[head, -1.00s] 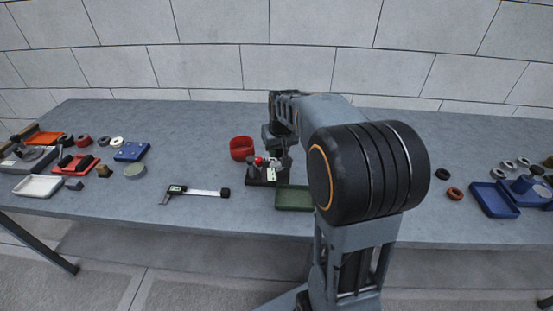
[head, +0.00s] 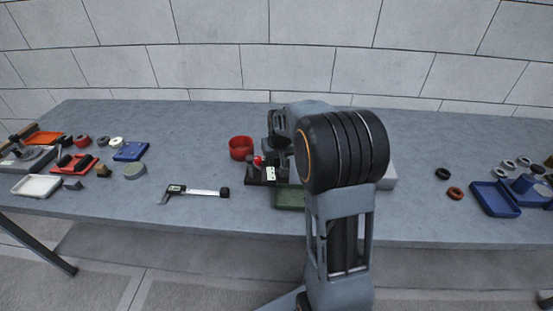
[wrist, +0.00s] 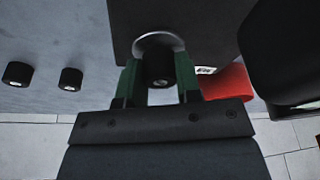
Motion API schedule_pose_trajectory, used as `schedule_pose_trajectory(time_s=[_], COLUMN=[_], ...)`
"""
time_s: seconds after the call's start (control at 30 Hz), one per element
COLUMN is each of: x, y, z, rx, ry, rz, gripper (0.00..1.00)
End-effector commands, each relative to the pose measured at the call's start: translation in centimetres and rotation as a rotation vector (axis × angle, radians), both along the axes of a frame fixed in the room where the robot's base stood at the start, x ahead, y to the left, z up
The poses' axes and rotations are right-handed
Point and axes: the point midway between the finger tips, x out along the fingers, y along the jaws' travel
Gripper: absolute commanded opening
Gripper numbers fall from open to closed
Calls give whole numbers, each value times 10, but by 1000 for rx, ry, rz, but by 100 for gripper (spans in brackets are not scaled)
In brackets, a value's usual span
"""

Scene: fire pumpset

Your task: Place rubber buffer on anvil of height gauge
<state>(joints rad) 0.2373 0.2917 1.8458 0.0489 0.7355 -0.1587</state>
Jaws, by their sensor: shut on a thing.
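In the wrist view, my gripper (wrist: 160,83) has its green fingers shut on the black cylindrical rubber buffer (wrist: 158,68). The round metallic anvil (wrist: 158,41) of the height gauge shows just behind the buffer, on a dark base (wrist: 195,20). The buffer overlaps the anvil in this view; I cannot tell whether they touch. In the head view, the height gauge (head: 255,174) stands mid-table with a dark base and a red part. My arm hides part of the gauge there, and the gripper and held buffer are not clearly seen.
A digital caliper (head: 195,192) lies left. A pale box (head: 388,178) is right of my arm. Two black cylinders (wrist: 70,79) stand apart in the wrist view.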

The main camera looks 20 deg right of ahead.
Motion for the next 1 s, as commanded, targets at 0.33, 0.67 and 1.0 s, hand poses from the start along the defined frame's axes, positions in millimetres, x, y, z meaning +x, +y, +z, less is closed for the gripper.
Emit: schedule_pose_trajectory(time_s=[0.33,0.67,1.0], x=[0,0,-7], y=[0,0,1], z=[-3,-3,29], rx=[0,0,-2], ry=[0,0,-5], rz=[0,0,0], gripper=[41,57,57])
